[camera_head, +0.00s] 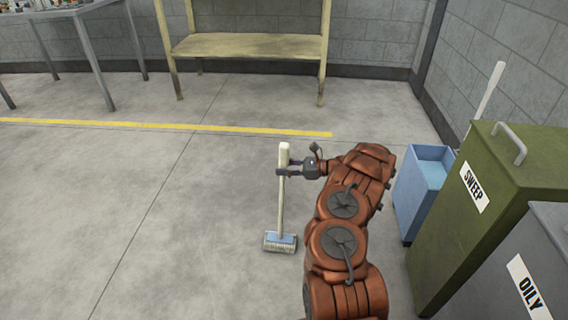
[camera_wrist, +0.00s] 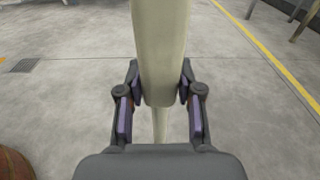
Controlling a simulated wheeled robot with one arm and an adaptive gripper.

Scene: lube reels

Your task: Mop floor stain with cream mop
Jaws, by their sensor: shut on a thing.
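The cream mop (camera_head: 281,205) stands nearly upright, with a thick cream grip at the top and a blue and whitish head (camera_head: 280,242) at floor level. In the wrist view the cream handle (camera_wrist: 160,55) runs between the two fingers of my gripper (camera_wrist: 160,108), with a thinner shaft below. The mop head is hidden in the wrist view. I cannot make out a clear stain on the floor in either view.
A light blue bucket (camera_head: 422,190) with a pale handle (camera_head: 488,100) stands at right, beside a green SWEEP bin (camera_head: 500,185) and a grey OILY bin (camera_head: 535,260). The concrete floor (camera_head: 130,220) at left is clear.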

